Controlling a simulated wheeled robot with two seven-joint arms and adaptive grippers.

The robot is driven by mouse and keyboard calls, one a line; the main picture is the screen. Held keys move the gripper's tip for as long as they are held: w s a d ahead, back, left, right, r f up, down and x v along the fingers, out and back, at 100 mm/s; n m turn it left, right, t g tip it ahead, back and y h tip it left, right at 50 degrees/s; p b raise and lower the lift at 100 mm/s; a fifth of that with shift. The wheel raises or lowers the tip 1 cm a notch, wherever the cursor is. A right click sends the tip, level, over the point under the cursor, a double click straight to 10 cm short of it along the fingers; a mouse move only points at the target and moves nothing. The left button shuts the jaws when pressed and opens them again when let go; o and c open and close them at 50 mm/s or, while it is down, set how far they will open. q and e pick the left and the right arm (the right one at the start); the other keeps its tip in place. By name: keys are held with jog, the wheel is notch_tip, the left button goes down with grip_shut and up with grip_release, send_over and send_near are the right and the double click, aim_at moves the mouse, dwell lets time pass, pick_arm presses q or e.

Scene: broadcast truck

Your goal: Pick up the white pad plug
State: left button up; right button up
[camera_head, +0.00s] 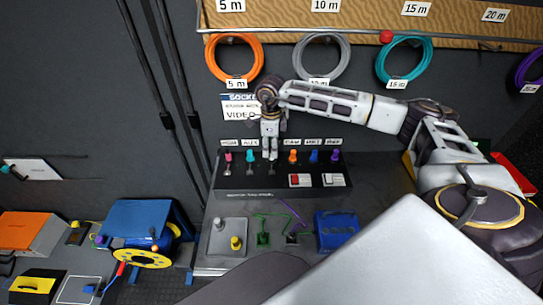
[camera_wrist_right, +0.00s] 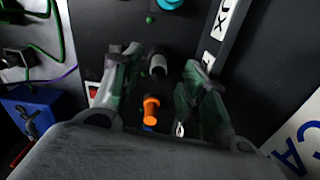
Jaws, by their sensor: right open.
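A row of coloured plugs stands on the sloped dark panel (camera_head: 232,181). In the right wrist view a pale grey-white plug (camera_wrist_right: 157,66), which looks like the white pad plug, stands between the teal plug (camera_wrist_right: 170,3) and the orange plug (camera_wrist_right: 151,108). My right gripper (camera_head: 269,155) is over this spot in the row, pointing down, and hides the plug in the head view. In the right wrist view its open fingers (camera_wrist_right: 162,64) stand on either side of the pale plug, with gaps visible. My left gripper is not in view.
The orange plug (camera_head: 292,156) and teal plug (camera_head: 250,156) are close neighbours of the gripper. Coiled cables, including an orange one (camera_head: 234,75), hang behind.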

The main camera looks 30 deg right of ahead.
notch_tip(320, 180, down, 3)
jog(key=shift+s+r, duration=0.1)
jog(key=shift+f, duration=0.4)
jog(key=c, duration=0.9)
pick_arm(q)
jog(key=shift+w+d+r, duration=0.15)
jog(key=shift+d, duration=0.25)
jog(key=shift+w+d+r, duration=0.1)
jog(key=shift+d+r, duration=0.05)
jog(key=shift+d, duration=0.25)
pick_arm(e)
grip_shut()
